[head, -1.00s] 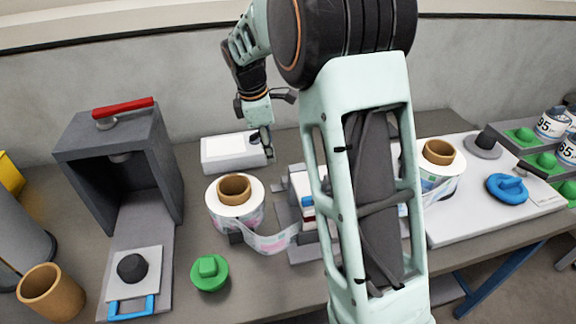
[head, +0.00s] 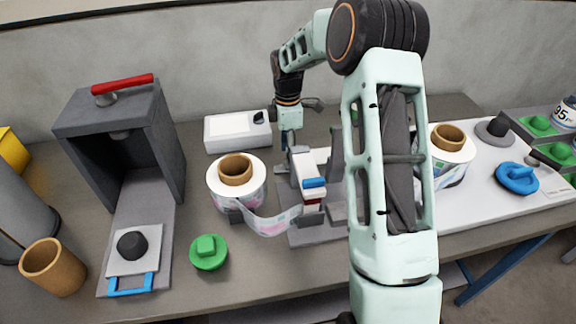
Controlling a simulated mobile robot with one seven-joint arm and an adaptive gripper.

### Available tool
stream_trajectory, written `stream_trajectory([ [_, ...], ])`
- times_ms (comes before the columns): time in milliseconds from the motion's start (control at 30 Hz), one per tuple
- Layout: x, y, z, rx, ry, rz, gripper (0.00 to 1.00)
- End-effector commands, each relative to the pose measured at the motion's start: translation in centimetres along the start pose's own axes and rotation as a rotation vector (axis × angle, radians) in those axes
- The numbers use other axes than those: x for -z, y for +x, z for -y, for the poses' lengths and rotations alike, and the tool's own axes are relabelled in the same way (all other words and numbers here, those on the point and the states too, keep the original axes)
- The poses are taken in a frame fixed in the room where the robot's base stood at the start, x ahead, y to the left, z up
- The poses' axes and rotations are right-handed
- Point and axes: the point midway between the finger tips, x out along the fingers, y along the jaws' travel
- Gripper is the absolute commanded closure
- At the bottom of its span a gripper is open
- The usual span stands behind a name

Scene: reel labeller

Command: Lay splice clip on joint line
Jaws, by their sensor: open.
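My gripper (head: 287,145) is open and points down behind the splicing block (head: 303,170), right of the white box (head: 232,131). Its fingertips are small here, and I cannot tell whether anything lies between them. I cannot pick out the splice clip for certain; a small dark piece (head: 258,116) sits on the white box's right end. The label strip (head: 268,222) runs from the left label reel (head: 236,183) to the grey splicing base (head: 318,236). The joint line is not visible; the splicing block and my arm hide part of the base.
A dark press frame with a red handle (head: 122,89) stands at left. A green knob (head: 208,251) and a brown cup (head: 53,266) are in front. Another reel (head: 449,150) and a blue knob (head: 517,178) are on the white board (head: 470,212) at right.

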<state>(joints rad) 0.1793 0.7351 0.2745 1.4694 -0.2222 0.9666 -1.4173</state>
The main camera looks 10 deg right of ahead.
Motion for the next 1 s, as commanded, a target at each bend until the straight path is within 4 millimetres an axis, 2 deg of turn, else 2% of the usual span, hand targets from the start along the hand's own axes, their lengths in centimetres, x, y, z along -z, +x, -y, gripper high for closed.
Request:
stream_trajectory([
  [200, -0.1, 3.3, -0.1, 0.004, 0.001, 0.000, 0.55],
  [300, 0.0, 4.1, -0.1, 0.002, 0.001, 0.000, 0.55],
  [567, -0.1, 4.4, -0.2, 0.001, 0.001, 0.000, 0.56],
  [900, -0.1, 4.3, -0.2, 0.001, 0.001, 0.000, 0.94],
  [1000, -0.1, 4.3, -0.2, 0.001, 0.001, 0.000, 1.00],
])
